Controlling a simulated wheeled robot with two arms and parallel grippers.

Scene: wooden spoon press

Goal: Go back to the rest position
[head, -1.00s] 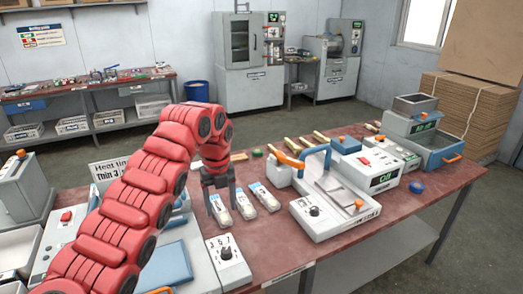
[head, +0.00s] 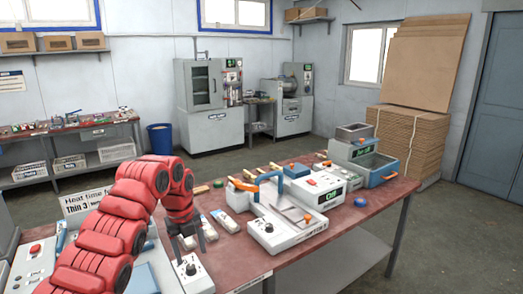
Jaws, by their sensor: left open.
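My left gripper (head: 188,246) hangs from the red arm, fingers pointing down and apart, with nothing seen between them. It is above the front edge of the red table (head: 334,232), close to the white dial box (head: 192,272). My right gripper is not in view.
The press machine (head: 285,218) with a blue handle stands right of the packets. Behind it are a white box with a green display (head: 318,190) and a grey-blue bin unit (head: 375,168). A heat time sign (head: 82,200) stands at left. Open floor lies beyond the table.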

